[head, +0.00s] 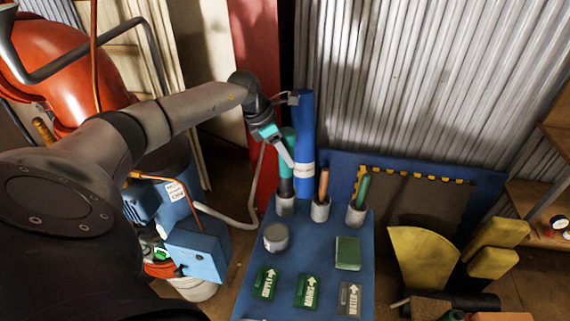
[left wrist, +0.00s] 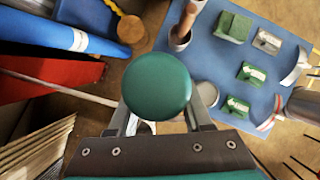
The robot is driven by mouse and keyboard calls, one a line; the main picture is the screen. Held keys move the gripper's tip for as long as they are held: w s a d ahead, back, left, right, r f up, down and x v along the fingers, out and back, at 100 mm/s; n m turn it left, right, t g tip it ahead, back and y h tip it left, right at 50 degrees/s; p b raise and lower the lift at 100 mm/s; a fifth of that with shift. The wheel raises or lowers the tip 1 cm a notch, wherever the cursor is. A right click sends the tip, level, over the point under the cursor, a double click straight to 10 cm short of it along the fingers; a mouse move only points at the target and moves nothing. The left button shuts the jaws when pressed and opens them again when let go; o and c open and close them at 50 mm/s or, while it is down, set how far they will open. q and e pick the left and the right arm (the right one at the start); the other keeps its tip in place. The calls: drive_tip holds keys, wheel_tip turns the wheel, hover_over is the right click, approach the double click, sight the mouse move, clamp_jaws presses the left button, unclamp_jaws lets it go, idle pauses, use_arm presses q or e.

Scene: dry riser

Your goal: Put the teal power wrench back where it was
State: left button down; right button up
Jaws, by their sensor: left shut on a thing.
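The teal power wrench (head: 288,143) stands roughly upright over the left one of three grey cup holders on the blue bench. Its dark lower part (head: 285,187) is at the mouth of that left holder (head: 286,206); I cannot tell how deep it sits. My left gripper (head: 287,157) is shut on the wrench's body from the left. In the left wrist view the wrench's round teal end (left wrist: 157,87) fills the space between the fingers and hides what is below. My right gripper is not in view.
An orange-handled tool (head: 323,184) and a green-handled tool (head: 362,190) stand in the other holders. A blue roll (head: 304,125) stands close behind the wrench. A grey round tin (head: 276,237), a green block (head: 347,253) and small arrow signs (head: 308,290) occupy the blue bench (head: 327,240).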

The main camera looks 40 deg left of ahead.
sight(284, 163)
use_arm(q)
wheel_tip(284, 163, down, 4)
drive_tip(key=shift+r, duration=0.1)
drive_tip(key=c, duration=0.8)
unclamp_jaws()
drive_tip(key=shift+s, duration=0.1)
drive_tip(key=o, duration=0.5)
drive_tip(key=shift+c, duration=0.2)
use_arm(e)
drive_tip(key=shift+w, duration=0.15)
use_arm(q)
drive_tip(key=shift+a+r, duration=0.1)
drive_tip(key=shift+r, duration=0.05)
drive_tip(key=v, duration=0.7)
